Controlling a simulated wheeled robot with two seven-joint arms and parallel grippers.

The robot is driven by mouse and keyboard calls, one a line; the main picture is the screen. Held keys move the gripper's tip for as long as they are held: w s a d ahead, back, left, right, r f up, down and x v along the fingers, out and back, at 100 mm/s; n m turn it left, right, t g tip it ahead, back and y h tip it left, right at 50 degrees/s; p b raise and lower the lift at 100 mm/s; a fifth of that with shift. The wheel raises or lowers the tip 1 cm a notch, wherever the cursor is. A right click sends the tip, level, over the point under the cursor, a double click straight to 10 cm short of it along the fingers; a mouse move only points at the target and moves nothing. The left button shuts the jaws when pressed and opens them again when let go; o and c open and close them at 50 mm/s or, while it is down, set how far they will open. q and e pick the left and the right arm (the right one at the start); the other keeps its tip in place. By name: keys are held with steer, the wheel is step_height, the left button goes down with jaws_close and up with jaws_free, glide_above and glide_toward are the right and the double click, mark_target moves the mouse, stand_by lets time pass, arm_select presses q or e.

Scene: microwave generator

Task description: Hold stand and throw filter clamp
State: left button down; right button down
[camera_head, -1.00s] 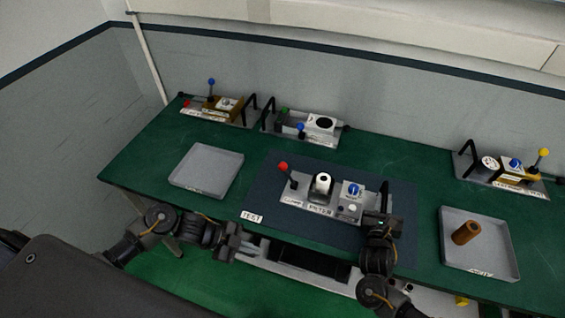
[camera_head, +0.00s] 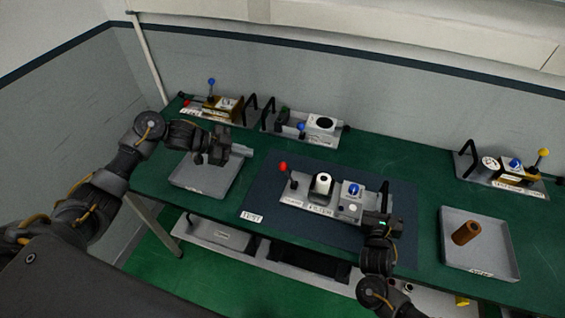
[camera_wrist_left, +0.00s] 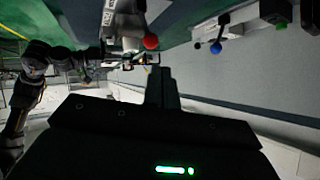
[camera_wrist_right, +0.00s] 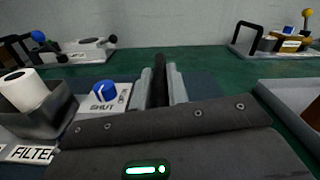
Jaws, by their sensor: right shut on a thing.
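The test stand (camera_head: 295,199) sits on the dark mat, with a red-ball lever (camera_head: 283,167) at its left end. A white cylindrical filter (camera_head: 322,184) stands upright in its holder, and a blue knob (camera_head: 354,188) is to its right. The filter also shows in the right wrist view (camera_wrist_right: 22,90). My right gripper (camera_wrist_right: 161,85) is shut on the black handle at the stand's right end. My left gripper (camera_head: 246,150) is above the left tray, left of the lever and apart from it. Its fingers look together as one dark block in the left wrist view (camera_wrist_left: 162,88), with nothing visible between them.
The left grey tray (camera_head: 190,187) looks empty. The right grey tray (camera_head: 490,262) holds a brown cylinder (camera_head: 466,232). More stands with levers line the back: one at the left (camera_head: 222,106), one at middle (camera_head: 318,124), one at the right (camera_head: 505,170).

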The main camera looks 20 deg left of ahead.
arm_select(q)
steer(key=a+f+x, duration=0.1)
steer(key=f+x, duration=0.1)
steer(key=x, duration=0.8)
steer(key=shift+s, duration=0.25)
steer(key=shift+d+f, duration=0.1)
steer(key=shift+d, duration=0.15)
stand_by(1.7)
